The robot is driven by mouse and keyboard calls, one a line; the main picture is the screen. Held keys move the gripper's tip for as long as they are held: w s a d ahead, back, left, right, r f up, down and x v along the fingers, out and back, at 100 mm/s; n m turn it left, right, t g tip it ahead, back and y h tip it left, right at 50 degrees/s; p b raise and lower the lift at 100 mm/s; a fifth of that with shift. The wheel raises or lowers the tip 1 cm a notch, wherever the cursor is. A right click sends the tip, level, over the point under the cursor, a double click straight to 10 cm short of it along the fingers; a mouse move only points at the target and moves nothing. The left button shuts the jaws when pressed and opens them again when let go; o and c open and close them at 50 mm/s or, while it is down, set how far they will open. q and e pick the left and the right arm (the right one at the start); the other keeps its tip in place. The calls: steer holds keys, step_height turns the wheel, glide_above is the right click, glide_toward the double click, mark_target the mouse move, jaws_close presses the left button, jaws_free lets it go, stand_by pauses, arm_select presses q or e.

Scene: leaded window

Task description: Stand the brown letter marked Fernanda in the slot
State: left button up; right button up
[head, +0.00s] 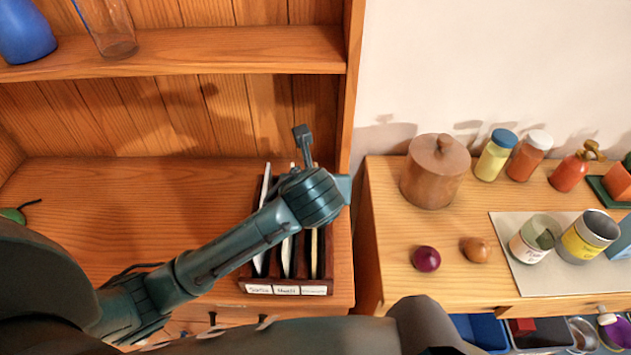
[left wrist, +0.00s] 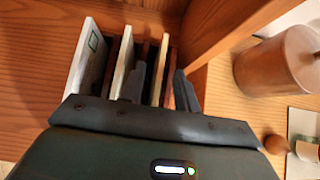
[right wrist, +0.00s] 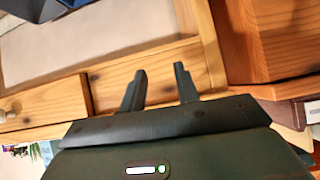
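A dark wooden letter rack (head: 328,250) stands at the right of the desk, with white name labels on its front; the right-hand label is too small to read. White and cream letters stand in its left and middle slots. A tan letter (head: 314,250), in the right-hand slot, also shows in the left wrist view (left wrist: 161,52); its name is not visible. My left gripper (left wrist: 159,72) is open over the rack, its fingers on either side of the tan letter with gaps. My left wrist hides part of the rack in the head view. My right gripper (right wrist: 160,82) is open and empty.
A shelf (head: 180,50) overhangs the desk, and an upright side panel (head: 350,90) stands close right of the rack. The counter holds a wooden canister (head: 433,172), an onion (head: 426,259), jars and tins. The desk left of the rack is mostly clear.

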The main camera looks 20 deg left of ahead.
arm_select(q)
steer(key=shift+p+v, duration=0.65)
steer(key=shift+v, duration=5.7)
steer(key=shift+a, duration=0.1)
steer(key=shift+s, duration=0.1)
